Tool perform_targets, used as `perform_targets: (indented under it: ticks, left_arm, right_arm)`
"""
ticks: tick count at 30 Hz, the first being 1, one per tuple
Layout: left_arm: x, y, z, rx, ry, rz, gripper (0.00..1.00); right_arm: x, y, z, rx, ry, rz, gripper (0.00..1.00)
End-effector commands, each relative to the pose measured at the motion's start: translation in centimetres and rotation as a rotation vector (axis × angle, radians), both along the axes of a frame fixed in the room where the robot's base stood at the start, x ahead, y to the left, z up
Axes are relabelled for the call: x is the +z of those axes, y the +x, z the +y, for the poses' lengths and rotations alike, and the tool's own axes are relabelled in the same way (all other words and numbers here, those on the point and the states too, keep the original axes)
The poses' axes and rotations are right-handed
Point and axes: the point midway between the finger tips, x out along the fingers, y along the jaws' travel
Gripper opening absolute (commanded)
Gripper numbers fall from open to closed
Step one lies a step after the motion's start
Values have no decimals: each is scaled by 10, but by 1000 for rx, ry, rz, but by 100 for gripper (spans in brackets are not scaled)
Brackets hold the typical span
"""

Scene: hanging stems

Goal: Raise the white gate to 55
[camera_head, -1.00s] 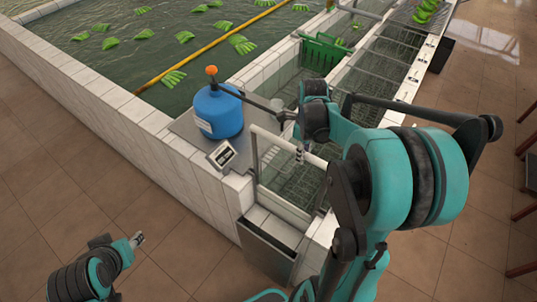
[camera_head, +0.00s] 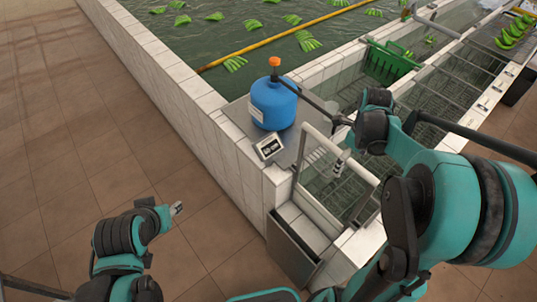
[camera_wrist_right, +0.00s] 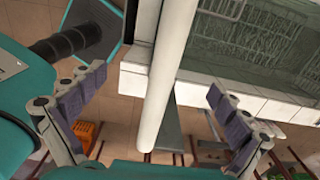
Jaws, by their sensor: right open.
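The white gate (camera_head: 318,137) stands in the channel beside the pool's corner, its top bar sloping down to the right. In the right wrist view its white bar (camera_wrist_right: 165,80) runs between the two fingers of my right gripper (camera_wrist_right: 165,100), which are spread apart. I see no clear contact. In the head view my right gripper (camera_head: 343,157) is at the top bar, partly hidden by its own wrist. My left gripper (camera_head: 177,209) hangs over the floor at lower left, away from the gate; its jaws are too small to read. A small display (camera_head: 268,147) stands by the gate, its digits unreadable.
A blue tank (camera_head: 273,105) with an orange knob (camera_head: 274,62) stands left of the gate. A green crate (camera_head: 388,62) sits in the channel behind. The tiled pool wall (camera_head: 185,85) borders the left side, where the floor is open.

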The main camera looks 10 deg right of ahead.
Motion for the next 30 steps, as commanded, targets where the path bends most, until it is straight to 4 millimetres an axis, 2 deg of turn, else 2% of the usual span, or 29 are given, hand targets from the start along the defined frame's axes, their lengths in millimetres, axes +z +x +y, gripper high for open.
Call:
perform_targets:
  ticks: [11,30]
  left_arm:
    - [2,0,0,0,0,0,40]
    - [52,0,0,0,0,0,40]
  right_arm:
    - [3,0,0,0,0,0,100]
    - [71,0,0,0,0,0,100]
